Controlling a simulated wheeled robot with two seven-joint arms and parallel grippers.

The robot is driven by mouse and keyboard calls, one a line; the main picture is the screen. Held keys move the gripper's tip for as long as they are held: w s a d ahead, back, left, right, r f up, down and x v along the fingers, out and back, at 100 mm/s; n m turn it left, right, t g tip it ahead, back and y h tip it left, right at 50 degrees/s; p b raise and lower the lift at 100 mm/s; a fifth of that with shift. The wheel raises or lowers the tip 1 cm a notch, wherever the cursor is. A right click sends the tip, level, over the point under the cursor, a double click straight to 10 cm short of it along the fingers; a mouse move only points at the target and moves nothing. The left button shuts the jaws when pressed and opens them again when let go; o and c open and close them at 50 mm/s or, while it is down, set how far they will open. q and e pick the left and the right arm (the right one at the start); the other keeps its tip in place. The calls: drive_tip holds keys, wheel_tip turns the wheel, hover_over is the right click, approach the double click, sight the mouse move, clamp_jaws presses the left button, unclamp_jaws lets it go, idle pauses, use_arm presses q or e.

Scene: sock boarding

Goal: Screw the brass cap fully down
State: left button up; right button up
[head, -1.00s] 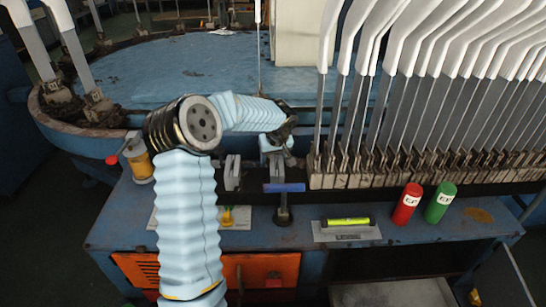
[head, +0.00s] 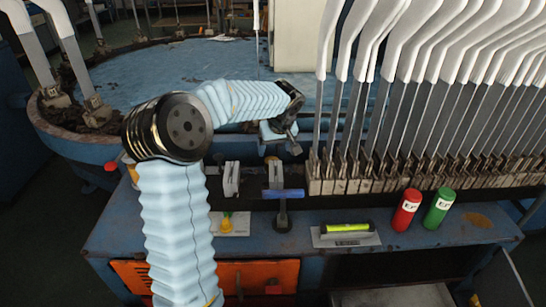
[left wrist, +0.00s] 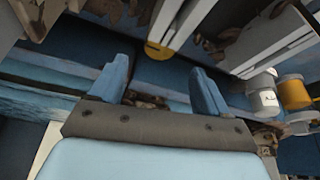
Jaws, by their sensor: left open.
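A round brass-yellow disc, which looks like the brass cap (left wrist: 158,50), shows in the left wrist view just beyond and between my fingertips, apart from them. Its threads and how far down it sits cannot be seen. In the head view I cannot pick it out for certain. My left gripper (head: 281,140) hangs over the back of the bench, left of the row of boards; in the left wrist view its two blue fingers (left wrist: 160,75) are spread with nothing between them. My right gripper is not in view.
Upright sock boards (head: 400,120) stand close on the right. A blue-topped post (head: 283,205), a small yellow fitting (head: 227,222), a spirit level (head: 347,228), a red cylinder (head: 407,210) and a green cylinder (head: 438,208) stand along the bench (head: 300,240). An orange-and-white container (left wrist: 293,92) shows in the wrist view.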

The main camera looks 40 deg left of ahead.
use_arm(q)
drive_tip(key=v, duration=0.4)
drive_tip(key=shift+s+r, duration=0.1)
drive_tip(key=shift+r, duration=0.15)
